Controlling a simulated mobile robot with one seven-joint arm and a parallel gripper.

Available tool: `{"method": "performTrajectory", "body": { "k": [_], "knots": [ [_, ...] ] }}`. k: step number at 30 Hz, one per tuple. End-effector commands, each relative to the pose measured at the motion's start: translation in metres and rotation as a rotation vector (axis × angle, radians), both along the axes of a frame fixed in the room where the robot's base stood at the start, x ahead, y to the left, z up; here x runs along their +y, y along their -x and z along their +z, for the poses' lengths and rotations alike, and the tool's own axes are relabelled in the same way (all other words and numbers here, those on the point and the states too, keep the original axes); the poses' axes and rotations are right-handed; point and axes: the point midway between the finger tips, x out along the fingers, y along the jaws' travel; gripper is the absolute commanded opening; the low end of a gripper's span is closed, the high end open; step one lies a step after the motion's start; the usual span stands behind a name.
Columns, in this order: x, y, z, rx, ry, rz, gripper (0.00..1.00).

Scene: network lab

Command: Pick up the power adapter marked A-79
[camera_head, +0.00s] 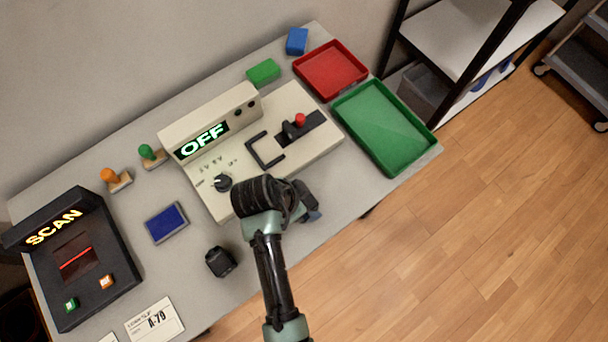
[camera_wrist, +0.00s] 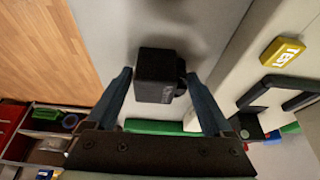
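A black power adapter (camera_head: 220,262) sits on the table in front of the cream console in the head view; no marking on it can be read. In the wrist view, a black boxy adapter (camera_wrist: 157,72) appears between my two fingers, with small, unreadable marks on its near face. I cannot tell whether these are the same one. My gripper (camera_wrist: 158,76) is open, with gaps beside the adapter. In the head view my gripper (camera_head: 308,207) is mostly hidden by my arm near the table's front edge.
The cream console (camera_head: 290,160) shows OFF; its yellow TEST button (camera_wrist: 283,51) is right of my fingers. A green tray (camera_head: 384,125) and red tray (camera_head: 331,70) stand at the right. A black SCAN station (camera_head: 75,260) and blue pad (camera_head: 166,222) are left.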

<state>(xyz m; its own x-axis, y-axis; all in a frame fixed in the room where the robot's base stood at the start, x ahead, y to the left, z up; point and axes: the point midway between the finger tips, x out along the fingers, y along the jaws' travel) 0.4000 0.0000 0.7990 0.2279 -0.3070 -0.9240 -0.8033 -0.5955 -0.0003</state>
Motion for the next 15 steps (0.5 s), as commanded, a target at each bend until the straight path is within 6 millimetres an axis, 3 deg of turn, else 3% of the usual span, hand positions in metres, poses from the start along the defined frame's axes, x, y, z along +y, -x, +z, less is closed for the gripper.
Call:
{"method": "performTrajectory", "body": {
  "k": [2,12,15],
  "knots": [
    [0.0001,0.0000,0.0002,0.000,0.000,0.000,0.69],
    [0.0002,-0.0001,0.0005,0.000,0.000,0.000,0.08],
    [0.0002,-0.0004,0.0009,-0.001,0.000,0.000,0.04]
  ]
}}
